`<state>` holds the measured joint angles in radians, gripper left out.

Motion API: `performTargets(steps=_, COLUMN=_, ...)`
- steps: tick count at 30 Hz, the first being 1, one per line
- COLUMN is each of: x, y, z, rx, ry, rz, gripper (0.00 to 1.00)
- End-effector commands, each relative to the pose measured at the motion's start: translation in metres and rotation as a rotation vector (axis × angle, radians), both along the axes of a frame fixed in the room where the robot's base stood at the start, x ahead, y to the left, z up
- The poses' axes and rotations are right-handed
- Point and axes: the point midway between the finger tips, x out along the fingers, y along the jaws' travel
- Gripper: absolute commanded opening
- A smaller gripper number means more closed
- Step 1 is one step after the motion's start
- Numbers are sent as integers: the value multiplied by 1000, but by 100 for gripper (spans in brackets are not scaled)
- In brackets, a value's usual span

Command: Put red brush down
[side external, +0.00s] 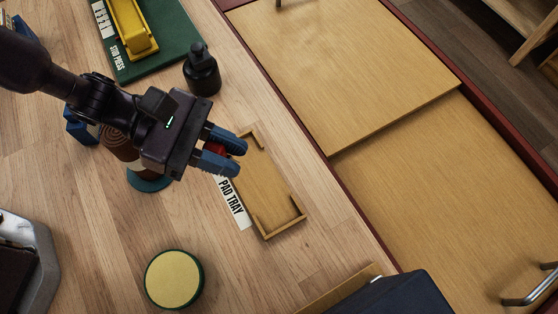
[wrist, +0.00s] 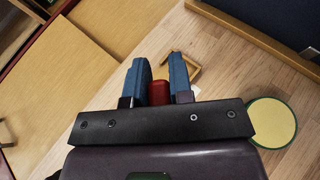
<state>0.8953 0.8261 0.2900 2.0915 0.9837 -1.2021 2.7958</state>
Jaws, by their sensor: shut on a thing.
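My gripper (side external: 229,151) has blue fingers and is shut on the red brush (side external: 214,147). Only a small red part of the brush shows between the fingers in the side view. In the wrist view the red brush (wrist: 158,92) sits between the two blue fingers (wrist: 158,80), and its lower part is hidden by the gripper body. The gripper is over the upper left end of the wooden pad tray (side external: 268,190), which has raised corner edges and a white "PAD TRAY" label (side external: 232,203). I cannot tell whether the brush touches the tray or the table.
A black bottle (side external: 203,75) stands above the gripper. A green "STUD PRESS" board (side external: 160,50) with a yellow press lies at the top left. A round yellow-topped pad (side external: 174,279) is below. A dark box (side external: 395,295) is at the bottom right.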

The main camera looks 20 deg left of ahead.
Motion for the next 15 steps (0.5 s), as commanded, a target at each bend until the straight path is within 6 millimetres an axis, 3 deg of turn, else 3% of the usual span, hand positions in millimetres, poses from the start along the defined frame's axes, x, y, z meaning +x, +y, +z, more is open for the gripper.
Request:
performTargets(steps=3, x=18, y=-24, z=-15, rx=1, ry=-1, rz=-1, gripper=0)
performTargets(steps=6, x=27, y=-36, z=-38, rx=3, ry=2, rz=0, gripper=0)
performTargets(steps=15, x=43, y=-56, z=-66, rx=1, ry=1, rz=3, gripper=0)
